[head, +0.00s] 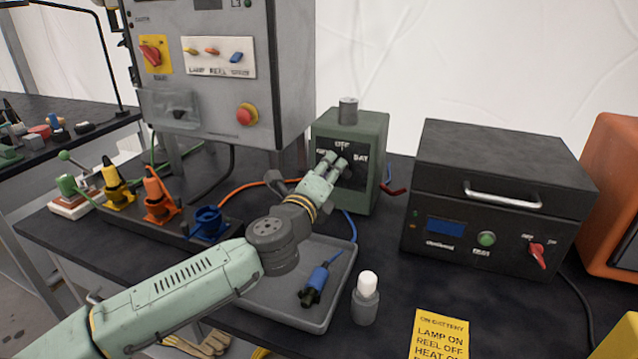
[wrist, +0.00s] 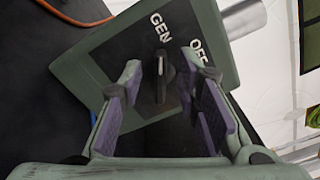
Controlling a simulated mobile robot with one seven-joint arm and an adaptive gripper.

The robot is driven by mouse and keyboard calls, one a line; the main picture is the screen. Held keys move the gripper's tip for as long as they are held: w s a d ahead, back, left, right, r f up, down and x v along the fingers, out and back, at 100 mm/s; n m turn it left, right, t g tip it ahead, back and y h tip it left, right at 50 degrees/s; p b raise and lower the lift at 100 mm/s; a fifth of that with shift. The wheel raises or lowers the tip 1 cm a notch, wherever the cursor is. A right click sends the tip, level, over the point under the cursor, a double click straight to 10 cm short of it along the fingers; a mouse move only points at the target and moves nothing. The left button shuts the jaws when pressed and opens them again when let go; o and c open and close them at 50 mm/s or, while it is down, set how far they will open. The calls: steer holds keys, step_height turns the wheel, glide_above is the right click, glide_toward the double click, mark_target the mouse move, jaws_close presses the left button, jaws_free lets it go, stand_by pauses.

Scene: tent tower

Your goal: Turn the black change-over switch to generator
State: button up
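The black change-over switch (wrist: 162,78) sits on the dark face of a green box (head: 376,135). In the wrist view its handle carries a white mark on the end towards the GEN label (wrist: 160,32), with the OFF label (wrist: 200,55) to the right. In the head view OFF and BAT are readable; GEN is partly hidden by my gripper. My gripper (head: 335,162) is at the box's face. In the wrist view my gripper (wrist: 165,95) is open, a finger on each side of the handle, with gaps visible on both sides.
A black charger-like box (head: 500,190) stands to the right. A grey tray (head: 342,285) with a blue connector (head: 316,282) lies below my arm, beside a white-topped lamp (head: 366,298). A grey panel cabinet (head: 210,95) stands behind left, with coloured plugs (head: 160,200) before it.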

steer(key=v, duration=1.1)
